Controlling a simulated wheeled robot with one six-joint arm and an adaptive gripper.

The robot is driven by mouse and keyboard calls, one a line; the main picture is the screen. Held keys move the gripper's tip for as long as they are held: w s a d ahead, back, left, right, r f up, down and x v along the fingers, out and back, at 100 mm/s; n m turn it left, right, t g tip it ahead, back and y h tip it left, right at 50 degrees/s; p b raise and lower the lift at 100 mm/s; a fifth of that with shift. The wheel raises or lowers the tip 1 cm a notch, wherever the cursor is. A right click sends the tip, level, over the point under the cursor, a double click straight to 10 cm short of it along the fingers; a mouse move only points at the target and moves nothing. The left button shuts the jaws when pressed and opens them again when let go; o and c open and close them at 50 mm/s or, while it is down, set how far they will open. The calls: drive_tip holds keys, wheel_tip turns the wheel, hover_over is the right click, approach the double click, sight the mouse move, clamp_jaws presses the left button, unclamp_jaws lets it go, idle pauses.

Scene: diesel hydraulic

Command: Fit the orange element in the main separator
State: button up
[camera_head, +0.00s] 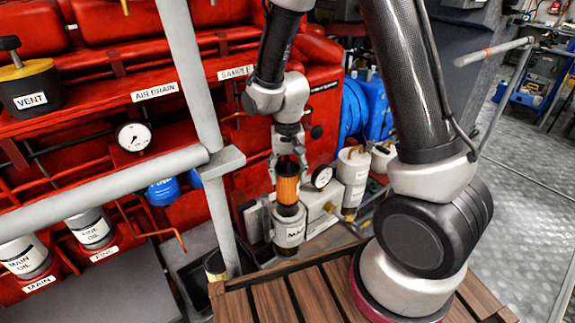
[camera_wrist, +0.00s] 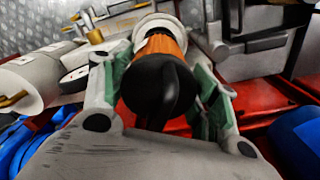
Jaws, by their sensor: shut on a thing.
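The orange element (camera_head: 288,187) has a dark top cap and stands upright above the white housing labelled MA… (camera_head: 289,229), which looks like the main separator. Its dark lower end is at the housing's mouth; I cannot tell how deep it sits. My gripper (camera_head: 288,168) is shut on the element's top from above. In the wrist view, the two green-padded fingers of my gripper (camera_wrist: 170,90) flank the black cap, and the orange body (camera_wrist: 160,44) shows beyond it. The pale rim of the housing (camera_wrist: 158,22) lies behind the element.
A gauge (camera_head: 322,177) and a white canister (camera_head: 352,172) stand just right of the housing. A grey rail post (camera_head: 205,130) is close on the left. A slatted wooden deck (camera_head: 290,300) lies in front. Red machinery fills the back.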

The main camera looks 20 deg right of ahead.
sight(288, 205)
drive_tip(key=shift+f, duration=1.45)
drive_tip(key=shift+f, duration=5.15)
drive_tip(key=o, duration=1.6)
wheel_tip(288, 205, up, 12)
drive_tip(key=shift+f, duration=0.1)
